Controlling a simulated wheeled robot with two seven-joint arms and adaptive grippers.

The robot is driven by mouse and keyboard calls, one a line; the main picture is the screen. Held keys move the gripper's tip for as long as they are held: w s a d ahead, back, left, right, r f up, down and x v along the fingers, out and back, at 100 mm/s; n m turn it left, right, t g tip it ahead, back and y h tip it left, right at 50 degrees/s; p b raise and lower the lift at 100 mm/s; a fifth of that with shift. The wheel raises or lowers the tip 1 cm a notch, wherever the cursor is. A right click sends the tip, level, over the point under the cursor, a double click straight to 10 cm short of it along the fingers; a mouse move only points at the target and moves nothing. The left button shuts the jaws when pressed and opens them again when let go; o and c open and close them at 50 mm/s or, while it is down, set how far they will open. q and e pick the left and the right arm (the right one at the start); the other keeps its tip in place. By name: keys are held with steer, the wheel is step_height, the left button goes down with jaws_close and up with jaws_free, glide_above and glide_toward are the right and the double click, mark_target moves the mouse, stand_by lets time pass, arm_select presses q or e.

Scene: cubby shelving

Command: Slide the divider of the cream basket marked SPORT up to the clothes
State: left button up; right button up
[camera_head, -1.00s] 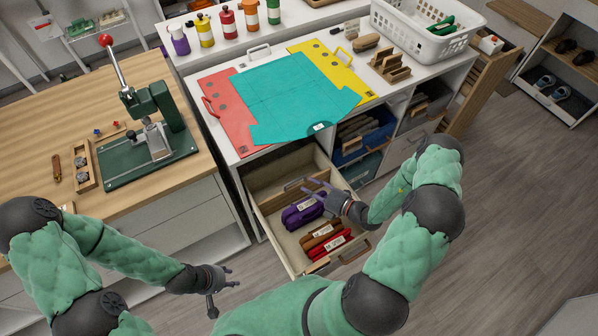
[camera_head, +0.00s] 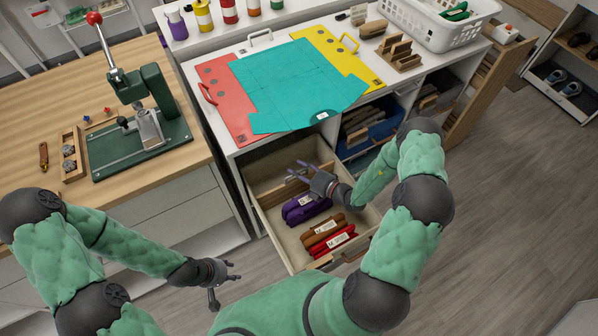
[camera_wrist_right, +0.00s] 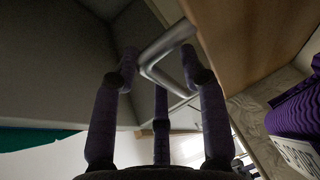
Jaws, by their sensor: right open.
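The cream basket (camera_head: 271,233) is pulled out like a drawer below the worktop. Purple clothes (camera_head: 307,209), brown clothes (camera_head: 323,231) and red clothes (camera_head: 332,245) lie in its front part. My right gripper (camera_head: 296,172) is open above its rear part, behind the purple clothes. In the right wrist view, the wooden divider (camera_wrist_right: 248,38) has a metal handle (camera_wrist_right: 163,47), which lies between my open fingers. The purple clothes (camera_wrist_right: 302,106) are to its right, with a label reading SPORT. My left gripper (camera_head: 226,283) is open and empty, left of the basket.
A teal sheet (camera_head: 292,85) and red and yellow boards cover the worktop above. A wooden bench with a green press (camera_head: 150,110) stands left. Floor is clear at right.

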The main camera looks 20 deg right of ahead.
steer(key=shift+w, duration=0.1)
jaws_close()
steer(key=s+p, duration=0.1)
steer(key=s, duration=0.2)
steer(key=s+p, duration=0.1)
steer(key=s, duration=0.3)
steer(key=s+p, duration=0.1)
steer(key=s, duration=0.2)
steer(key=shift+s+d+p, duration=0.35)
steer(key=shift+d, duration=0.05)
jaws_free()
